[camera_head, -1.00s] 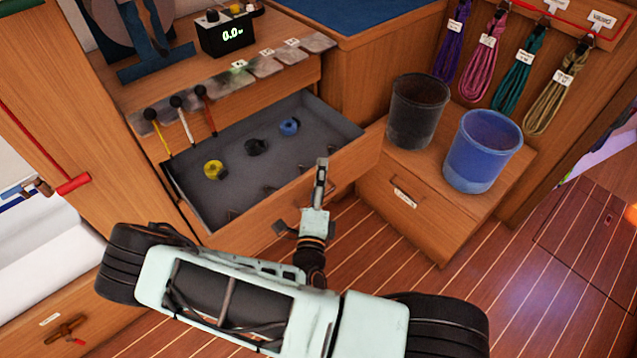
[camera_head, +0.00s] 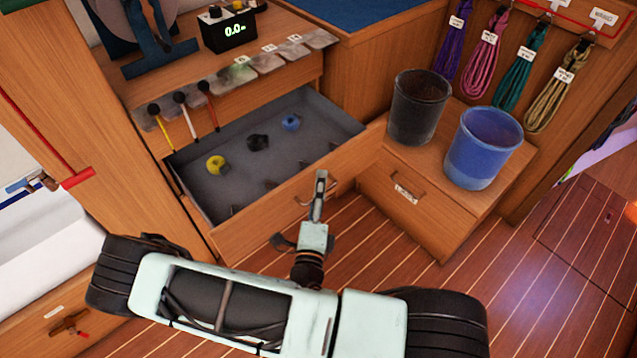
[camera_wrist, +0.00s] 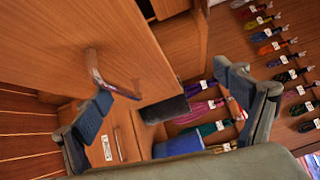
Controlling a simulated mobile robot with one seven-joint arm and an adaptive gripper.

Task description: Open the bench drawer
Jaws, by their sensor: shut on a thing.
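The bench drawer (camera_head: 285,209) is pulled out, with its grey inside in plain view. Its bar handle (camera_head: 303,201) is on the front panel. In the wrist view the handle (camera_wrist: 112,78) runs close by the left fingertip of my gripper (camera_wrist: 172,92). The fingers look wide apart there, and I see no contact at the right finger.
A black bucket (camera_head: 417,108) and a blue bucket (camera_head: 482,150) stand on a lower cabinet (camera_head: 400,207) at the right. Coiled lines (camera_head: 511,80) hang behind them. A display box (camera_head: 228,30) stands on the bench. The plank floor (camera_head: 400,255) is clear.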

